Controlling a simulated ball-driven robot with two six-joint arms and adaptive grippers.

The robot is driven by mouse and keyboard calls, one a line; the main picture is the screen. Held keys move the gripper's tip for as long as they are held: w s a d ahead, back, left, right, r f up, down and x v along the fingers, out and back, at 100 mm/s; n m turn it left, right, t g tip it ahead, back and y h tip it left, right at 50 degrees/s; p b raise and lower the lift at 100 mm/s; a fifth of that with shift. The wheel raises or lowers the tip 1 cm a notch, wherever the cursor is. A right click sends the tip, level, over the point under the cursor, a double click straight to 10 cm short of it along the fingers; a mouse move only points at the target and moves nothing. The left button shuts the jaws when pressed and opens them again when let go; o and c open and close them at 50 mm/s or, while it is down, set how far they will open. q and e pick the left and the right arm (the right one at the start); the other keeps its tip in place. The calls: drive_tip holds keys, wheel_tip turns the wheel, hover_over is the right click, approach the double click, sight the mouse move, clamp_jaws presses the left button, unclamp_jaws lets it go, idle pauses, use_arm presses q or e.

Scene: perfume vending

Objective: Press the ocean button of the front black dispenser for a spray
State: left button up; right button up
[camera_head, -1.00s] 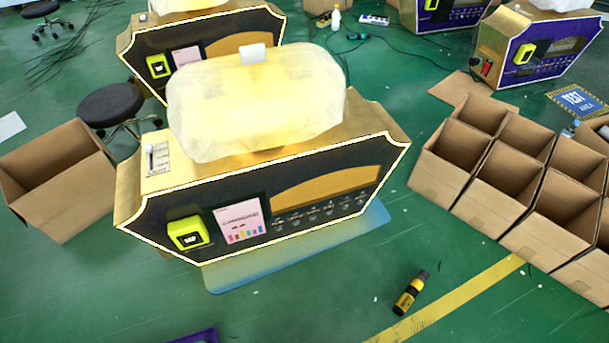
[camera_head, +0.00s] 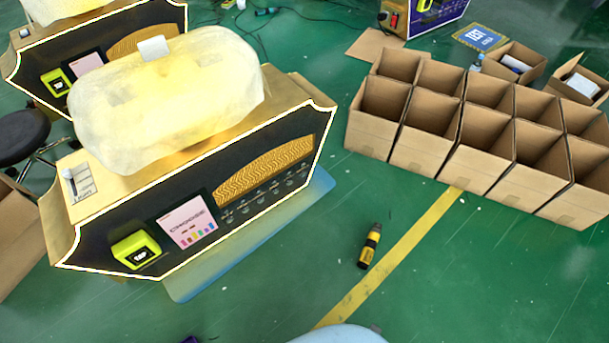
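The front black dispenser (camera_head: 120,228) stands at the left of the head view. It has a gold body, a black front panel with a pale outline, and a plastic-wrapped bulk on top. Its panel carries a yellow-green card reader (camera_head: 137,250), a small screen (camera_head: 187,222) with coloured bars, and a wavy gold plate. A row of small round buttons (camera_head: 259,197) runs under the plate. Their labels are too small to read, so I cannot tell which is ocean. Neither of my grippers shows in the head view.
Several open cardboard boxes (camera_head: 440,146) stand in rows at the right. A black and yellow bottle-like object (camera_head: 370,246) lies on the green floor near a yellow line (camera_head: 400,246). A second black dispenser (camera_head: 92,35) stands behind. The floor before the boxes is mostly clear.

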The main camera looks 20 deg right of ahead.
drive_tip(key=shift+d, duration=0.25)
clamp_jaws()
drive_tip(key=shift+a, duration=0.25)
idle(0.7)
